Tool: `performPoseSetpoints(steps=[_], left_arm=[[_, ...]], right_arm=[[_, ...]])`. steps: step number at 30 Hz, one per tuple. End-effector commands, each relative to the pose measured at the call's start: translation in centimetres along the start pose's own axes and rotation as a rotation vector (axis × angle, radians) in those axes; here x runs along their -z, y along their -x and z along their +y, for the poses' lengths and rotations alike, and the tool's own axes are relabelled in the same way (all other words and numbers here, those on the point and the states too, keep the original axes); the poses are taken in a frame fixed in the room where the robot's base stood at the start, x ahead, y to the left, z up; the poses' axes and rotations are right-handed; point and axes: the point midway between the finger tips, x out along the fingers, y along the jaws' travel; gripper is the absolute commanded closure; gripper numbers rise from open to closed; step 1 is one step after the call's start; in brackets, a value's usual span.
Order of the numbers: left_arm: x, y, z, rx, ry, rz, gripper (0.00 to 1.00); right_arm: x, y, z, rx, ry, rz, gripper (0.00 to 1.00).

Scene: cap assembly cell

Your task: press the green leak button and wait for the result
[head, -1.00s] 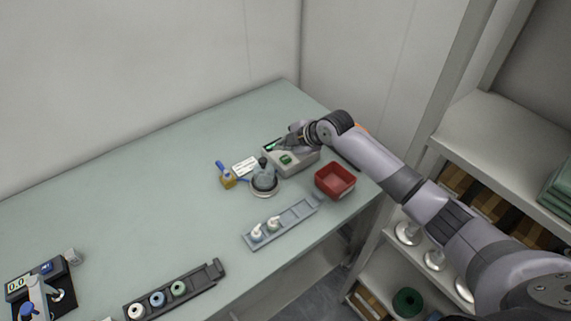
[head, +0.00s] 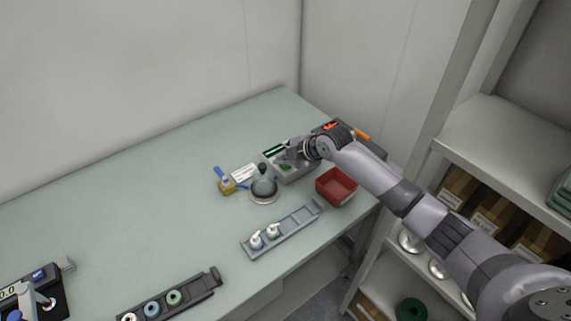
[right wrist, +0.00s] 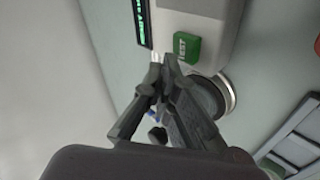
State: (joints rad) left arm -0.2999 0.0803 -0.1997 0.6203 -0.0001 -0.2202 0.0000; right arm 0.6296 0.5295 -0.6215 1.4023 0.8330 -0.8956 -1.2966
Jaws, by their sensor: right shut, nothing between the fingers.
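The grey tester box (head: 291,175) stands near the back right of the table. Its green button (head: 285,167) reads TEST in the right wrist view (right wrist: 187,47). A dark display with green characters (head: 273,151) is on the same box; its text is unreadable, also in the right wrist view (right wrist: 141,22). My right gripper (head: 289,155) is shut and empty over the box. Its fingertips (right wrist: 166,66) are close by the button; I cannot tell if they touch it.
A red bin (head: 336,186) stands right of the box. A grey rail (head: 292,226) holds two small white-topped parts. A dark rail (head: 196,296) holds several rings. A yellow block with a blue handle (head: 227,187) and a white card (head: 245,173) lie left. The table's left middle is clear.

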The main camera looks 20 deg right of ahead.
Motion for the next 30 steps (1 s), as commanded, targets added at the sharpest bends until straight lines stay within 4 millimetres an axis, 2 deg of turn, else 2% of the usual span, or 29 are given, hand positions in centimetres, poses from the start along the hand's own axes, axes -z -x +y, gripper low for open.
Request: performPoseSetpoints(steps=[30], left_arm=[[-0.11, -0.55, 0.03, 0.0, 0.0, -0.001, 1.0]], right_arm=[[-0.28, -0.58, -0.57, 0.0, 0.0, -0.001, 1.0]])
